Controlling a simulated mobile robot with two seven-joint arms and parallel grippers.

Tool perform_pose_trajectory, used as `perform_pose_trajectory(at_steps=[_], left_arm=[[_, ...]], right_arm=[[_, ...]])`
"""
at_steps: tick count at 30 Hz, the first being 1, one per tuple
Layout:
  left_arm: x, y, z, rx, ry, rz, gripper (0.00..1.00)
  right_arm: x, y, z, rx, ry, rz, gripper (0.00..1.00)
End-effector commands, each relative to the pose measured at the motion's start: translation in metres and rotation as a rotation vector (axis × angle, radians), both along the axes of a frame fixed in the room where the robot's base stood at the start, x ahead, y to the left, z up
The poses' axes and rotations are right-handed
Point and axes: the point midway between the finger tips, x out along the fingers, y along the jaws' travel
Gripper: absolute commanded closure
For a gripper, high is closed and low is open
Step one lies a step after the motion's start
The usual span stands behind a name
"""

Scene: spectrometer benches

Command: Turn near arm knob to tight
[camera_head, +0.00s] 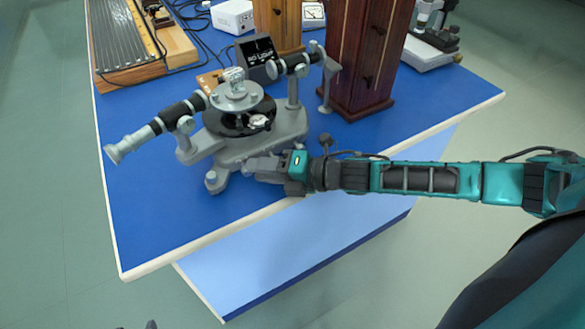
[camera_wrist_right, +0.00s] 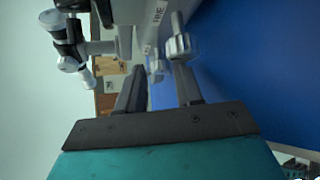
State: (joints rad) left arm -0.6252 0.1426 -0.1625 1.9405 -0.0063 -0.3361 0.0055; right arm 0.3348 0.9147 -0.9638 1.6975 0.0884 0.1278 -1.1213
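The grey spectrometer (camera_head: 250,130) stands on the blue bench top, its two telescope-like tubes pointing to the left and to the upper right. My right gripper (camera_head: 262,167) reaches in from the right, low at the near side of its base. In the right wrist view the two dark fingers (camera_wrist_right: 158,82) are apart, with nothing clamped between them. A grey ridged knob (camera_wrist_right: 178,46) is just beyond the right-hand finger, and another knob (camera_wrist_right: 156,66) shows between the fingers. I cannot tell which is the near arm knob. Small dark tips (camera_head: 150,324) at the bottom edge may be my left gripper.
The blue bench (camera_head: 440,110) has a pale front edge. A dark wooden cabinet (camera_head: 365,60) stands behind to the right, and a black display box (camera_head: 256,57) behind the spectrometer. A wooden-framed grating (camera_head: 122,40) lies at the back left. The bench's front-left area is clear.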

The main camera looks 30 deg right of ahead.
Motion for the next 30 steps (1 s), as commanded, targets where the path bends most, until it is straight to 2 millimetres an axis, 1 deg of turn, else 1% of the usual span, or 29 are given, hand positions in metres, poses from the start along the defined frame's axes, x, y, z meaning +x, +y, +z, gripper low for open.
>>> perform_pose_trajectory(at_steps=[1, 6, 15, 21, 30], left_arm=[[0.000, 0.000, 0.000, 0.000, 0.001, 0.000, 0.48], [-0.001, 0.000, 0.000, 0.000, 0.002, 0.000, 0.48], [-0.001, 0.000, 0.001, 0.000, 0.002, -0.001, 0.48], [-0.001, 0.000, 0.003, 0.000, 0.002, -0.001, 0.48], [-0.001, 0.000, 0.004, 0.000, 0.002, -0.001, 0.48]], right_arm=[[-0.007, -0.007, 0.002, -0.003, 0.003, 0.000, 0.65], [-0.029, -0.028, 0.009, -0.005, 0.004, 0.001, 0.65], [-0.059, -0.057, 0.021, -0.003, 0.004, -0.001, 0.65], [-0.071, -0.070, 0.026, -0.002, 0.004, -0.002, 0.65], [-0.078, -0.077, 0.030, -0.001, 0.000, 0.001, 0.65]])
